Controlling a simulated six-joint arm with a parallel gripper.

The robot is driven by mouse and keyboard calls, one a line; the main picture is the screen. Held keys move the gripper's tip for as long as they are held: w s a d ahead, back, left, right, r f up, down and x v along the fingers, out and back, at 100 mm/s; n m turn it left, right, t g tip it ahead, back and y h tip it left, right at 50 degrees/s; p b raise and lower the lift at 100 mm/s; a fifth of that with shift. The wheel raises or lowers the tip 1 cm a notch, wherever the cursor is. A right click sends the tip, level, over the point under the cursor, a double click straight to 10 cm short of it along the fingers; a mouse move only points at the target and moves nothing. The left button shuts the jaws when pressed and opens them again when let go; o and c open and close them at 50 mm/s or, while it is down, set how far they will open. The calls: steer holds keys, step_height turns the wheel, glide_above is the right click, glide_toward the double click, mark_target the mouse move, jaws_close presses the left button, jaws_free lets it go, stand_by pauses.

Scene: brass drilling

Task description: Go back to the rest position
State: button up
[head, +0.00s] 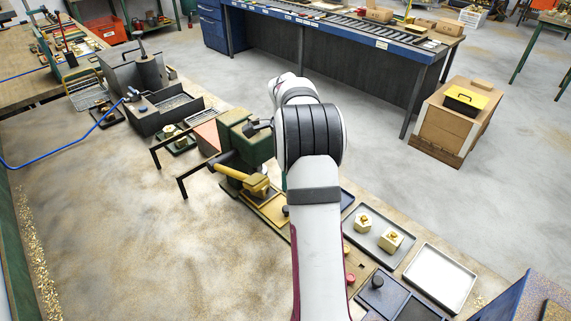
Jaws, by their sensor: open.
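My arm (318,240) rises from the bottom edge, right of the middle, to a large banded joint and a white rounded end part (287,87). My gripper is not visible; the arm seems to hide it. The arm stands in front of part of the workbench (110,200). Two brass blocks (389,240) sit apart on a grey tray (361,236), just right of the arm. Left of the arm is a green drilling machine (247,144) with a yellow vise-like part (256,185).
An empty white tray (440,278) lies right of the grey tray. Dark bins (165,108) and a blue hose (70,157) are at the left. A cardboard box with a yellow-topped case (466,99) stands on the floor. A blue conveyor bench (330,50) runs behind.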

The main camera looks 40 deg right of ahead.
step_height(320, 180, up, 3)
steer(key=shift+r, duration=0.2)
steer(key=s+a+r+n+h, duration=0.1)
steer(key=a+r+n, duration=0.2)
steer(key=n, duration=0.1)
steer(key=s+a+r+n+h, duration=0.1)
steer(key=a+r+n, duration=0.2)
steer(key=n, duration=0.1)
steer(key=s+a+r+n+h, duration=0.1)
steer(key=a+r+n, duration=0.2)
steer(key=a+n, duration=0.1)
steer(key=shift+s+r+n+g+h, duration=0.2)
steer(key=shift+s+n+g+h, duration=0.1)
steer(key=shift+n+g, duration=0.15)
steer(key=s+a+f+n+y, duration=0.2)
steer(key=s+a+f+n, duration=0.1)
steer(key=s+a, duration=0.7)
steer(key=s+a+f+n+y, duration=0.3)
steer(key=s+a+n, duration=0.2)
steer(key=s+a, duration=0.6)
steer(key=a, duration=0.3)
steer(key=shift+s+a+f+t, duration=0.15)
steer(key=shift+a+f+t, duration=0.1)
steer(key=shift+t, duration=0.1)
